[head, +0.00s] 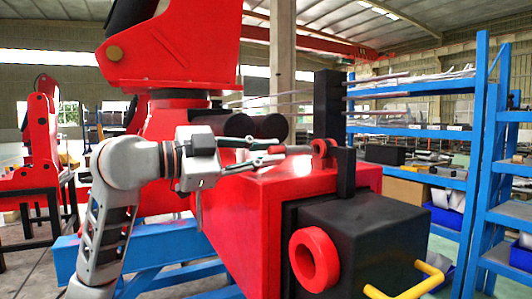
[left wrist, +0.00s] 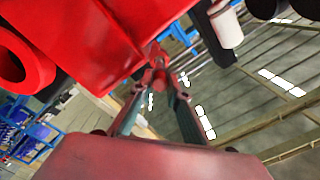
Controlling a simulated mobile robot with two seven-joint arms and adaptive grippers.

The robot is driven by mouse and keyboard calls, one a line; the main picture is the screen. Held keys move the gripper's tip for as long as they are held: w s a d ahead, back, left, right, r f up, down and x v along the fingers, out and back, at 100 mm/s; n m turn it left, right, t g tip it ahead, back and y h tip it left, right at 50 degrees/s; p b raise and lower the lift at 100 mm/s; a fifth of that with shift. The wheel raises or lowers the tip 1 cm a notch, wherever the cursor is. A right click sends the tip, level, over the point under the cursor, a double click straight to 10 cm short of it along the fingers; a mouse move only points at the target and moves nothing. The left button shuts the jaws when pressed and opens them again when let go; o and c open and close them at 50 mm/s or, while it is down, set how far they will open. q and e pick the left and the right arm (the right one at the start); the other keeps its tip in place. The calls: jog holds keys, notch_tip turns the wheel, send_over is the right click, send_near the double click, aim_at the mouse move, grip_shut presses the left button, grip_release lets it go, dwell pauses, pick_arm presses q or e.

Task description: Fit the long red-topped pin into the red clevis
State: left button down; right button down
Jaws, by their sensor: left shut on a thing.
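My left gripper (head: 272,154) comes in from the left above the red block. I cannot tell whether the tip is inside. The clevis is fixed beside a black upright above the red block. In the left wrist view, the gripper's fingers (left wrist: 157,92) meet at small red parts beside the red body; pin top and clevis are hard to separate there.
The large red block (head: 250,215) lies just below the gripper. A black box (head: 375,235) with a red ring (head: 314,260) and yellow handle (head: 418,285) stands in front. A black upright (head: 328,105) rises behind the clevis. Blue shelves (head: 482,120) stand at right.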

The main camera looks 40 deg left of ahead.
jog(key=shift+s, duration=0.15)
jog(key=shift+s, duration=0.2)
dwell(0.3)
pick_arm(q)
jog(key=shift+w+r, duration=0.1)
jog(key=shift+w, duration=0.15)
pick_arm(e)
jog(key=shift+w+r, duration=0.15)
jog(key=shift+w, duration=0.05)
pick_arm(q)
jog(key=shift+w+d, duration=0.2)
jog(key=shift+w, duration=0.15)
pick_arm(e)
jog(key=shift+w+r, duration=0.45)
jog(key=shift+w, duration=0.05)
pick_arm(q)
jog(key=shift+w+d+p, duration=0.15)
jog(key=shift+w+p, duration=0.1)
jog(key=shift+p, duration=0.1)
pick_arm(e)
jog(key=shift+r, duration=0.1)
jog(key=shift+s, duration=0.2)
